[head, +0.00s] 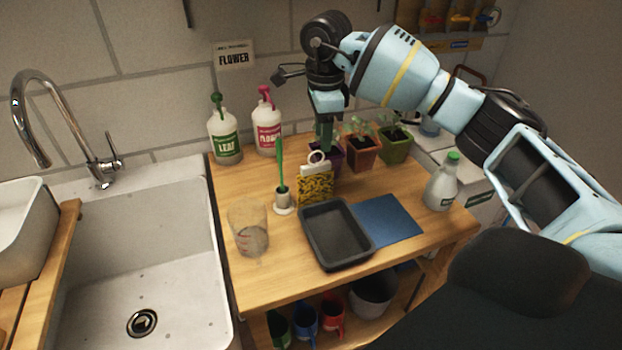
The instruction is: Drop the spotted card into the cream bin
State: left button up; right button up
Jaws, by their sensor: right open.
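The spotted card (316,188), yellow with dark spots, stands upright on the wooden table behind the black tray. It has a white top with a ring (317,158). My right gripper (326,143) points down just above and slightly right of this ring. It is open, and I cannot tell whether it touches the ring. I see no clearly cream bin; a greyish round bin (373,297) on the shelf below the table, partly hidden, may be it. My left gripper is out of view.
A black tray (313,248), blue mat (387,221), clear cup (249,230) and green-handled brush (281,165) are near the card. Potted seedlings (362,151) crowd its right; two pump bottles (225,138) stand behind. A white tub (25,215) is beside the sink.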

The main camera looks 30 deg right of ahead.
aim_at(323, 159)
jog(key=shift+s+r, duration=0.1)
jog(key=shift+s, duration=0.2)
jog(key=shift+s+f, duration=0.15)
jog(key=shift+f, duration=0.05)
jog(key=shift+w+f, duration=0.2)
jog(key=shift+f, duration=0.95)
jog(key=shift+f+p, duration=0.3)
jog(key=shift+f, duration=2.2)
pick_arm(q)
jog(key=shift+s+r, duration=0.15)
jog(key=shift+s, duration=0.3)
pick_arm(e)
jog(key=shift+c, duration=0.4)
grip_shut()
